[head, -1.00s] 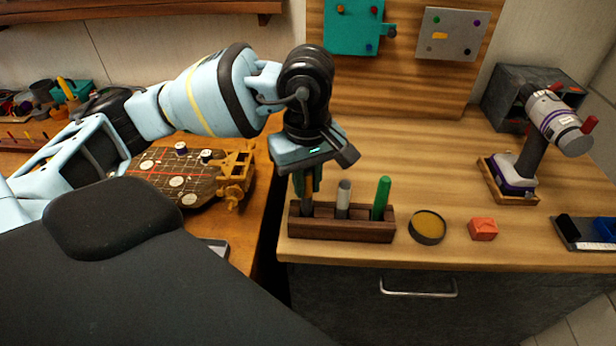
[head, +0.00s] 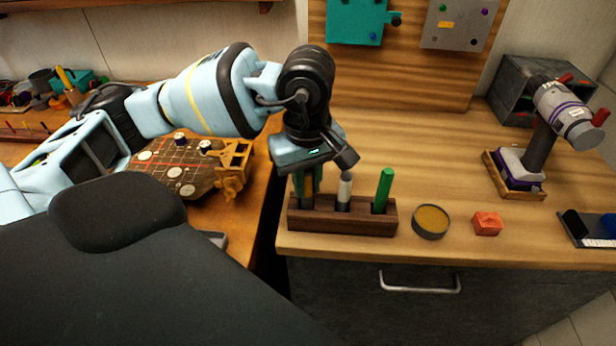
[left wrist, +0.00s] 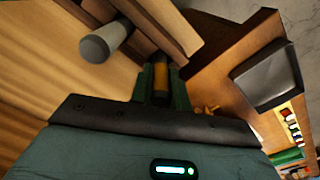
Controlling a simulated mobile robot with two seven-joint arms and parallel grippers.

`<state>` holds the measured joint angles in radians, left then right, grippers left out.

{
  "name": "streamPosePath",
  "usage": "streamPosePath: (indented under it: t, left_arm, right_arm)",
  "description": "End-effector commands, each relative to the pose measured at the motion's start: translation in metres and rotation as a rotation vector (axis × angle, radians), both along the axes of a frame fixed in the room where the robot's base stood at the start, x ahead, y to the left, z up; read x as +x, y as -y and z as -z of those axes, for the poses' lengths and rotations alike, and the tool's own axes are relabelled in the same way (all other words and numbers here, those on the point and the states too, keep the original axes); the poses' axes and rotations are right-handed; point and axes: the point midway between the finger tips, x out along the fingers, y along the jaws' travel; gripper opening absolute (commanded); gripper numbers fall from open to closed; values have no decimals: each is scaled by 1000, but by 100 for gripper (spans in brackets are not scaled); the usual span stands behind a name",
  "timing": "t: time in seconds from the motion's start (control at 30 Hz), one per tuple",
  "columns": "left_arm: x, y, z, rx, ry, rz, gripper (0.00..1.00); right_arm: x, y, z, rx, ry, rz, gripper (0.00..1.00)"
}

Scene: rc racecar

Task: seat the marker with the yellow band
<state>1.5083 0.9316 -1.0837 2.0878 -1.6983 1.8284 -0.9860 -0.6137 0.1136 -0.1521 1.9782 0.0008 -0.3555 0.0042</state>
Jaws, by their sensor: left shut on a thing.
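The dark marker with the yellow band (left wrist: 161,77) is between the fingers of my left gripper (head: 307,190), which is shut on it. It stands roughly upright at the left end of the dark wooden marker block (head: 342,223). The fingertips are down at the block's top, so how deep the marker sits in its hole is hidden. A grey-tipped marker (head: 345,186) and a green marker (head: 384,190) stand in the same block to the right. The grey one also shows close to the gripper in the left wrist view (left wrist: 106,42). My right gripper is not in view.
Right of the block on the bench are a round tin (head: 431,222) and a red-orange box (head: 487,223). A power drill (head: 540,140) stands on a wooden base farther right.

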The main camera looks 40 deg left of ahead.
Motion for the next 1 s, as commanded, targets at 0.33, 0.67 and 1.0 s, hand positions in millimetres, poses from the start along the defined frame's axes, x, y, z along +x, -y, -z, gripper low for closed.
streamPosePath:
  t: [0.33,0.67,1.0]
  left_arm:
    - [0,0,5,0,1,0,26]
    - [0,0,5,0,0,0,43]
    - [1,0,-14,-2,5,0,43]
  right_arm:
    - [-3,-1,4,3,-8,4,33]
    - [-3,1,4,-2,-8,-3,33]
    - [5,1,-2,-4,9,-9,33]
